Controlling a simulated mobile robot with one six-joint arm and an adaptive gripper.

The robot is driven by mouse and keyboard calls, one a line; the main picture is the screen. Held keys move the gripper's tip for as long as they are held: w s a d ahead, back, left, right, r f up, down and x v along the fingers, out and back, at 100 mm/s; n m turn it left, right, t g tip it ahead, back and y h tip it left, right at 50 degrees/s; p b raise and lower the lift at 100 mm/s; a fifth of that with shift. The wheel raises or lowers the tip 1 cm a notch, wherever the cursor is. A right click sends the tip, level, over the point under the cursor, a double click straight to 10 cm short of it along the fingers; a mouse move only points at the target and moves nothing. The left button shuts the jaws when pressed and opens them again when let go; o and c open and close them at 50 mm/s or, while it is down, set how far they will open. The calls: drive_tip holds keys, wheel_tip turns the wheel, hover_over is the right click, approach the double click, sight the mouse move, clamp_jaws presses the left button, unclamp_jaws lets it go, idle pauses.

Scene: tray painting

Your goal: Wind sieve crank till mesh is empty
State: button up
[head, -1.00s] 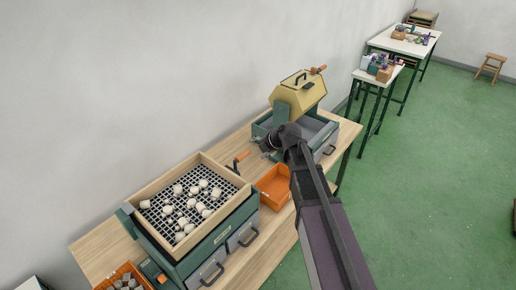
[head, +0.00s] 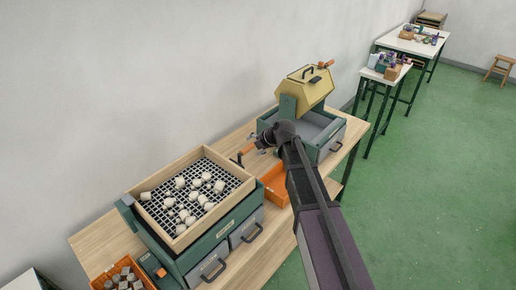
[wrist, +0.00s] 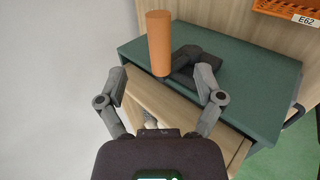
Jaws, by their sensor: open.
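The sieve is a wooden-framed tray (head: 224,167) on a green box with a dark mesh (head: 169,211). Several pale, rounded pieces (head: 194,197) lie spread over the mesh. Its crank has an orange handle (head: 247,149) at the sieve's far right end. In the wrist view the handle (wrist: 158,42) stands up from a dark crank arm (wrist: 190,65) over the green housing. My gripper (wrist: 160,85) is open and empty, with a finger either side and the handle just beyond the fingertips. In the head view my gripper (head: 263,142) is right of the handle, its fingers small and partly hidden.
An orange bin (head: 277,184) sits on the wooden bench beside my arm. A yellow drum machine (head: 303,92) with its own orange handle stands behind. Another orange bin (head: 117,276) of grey pieces is at front left. The wall is close behind the bench.

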sight(249, 148)
drive_tip(key=shift+b+x, duration=1.65)
drive_tip(key=shift+x, duration=1.05)
clamp_jaws()
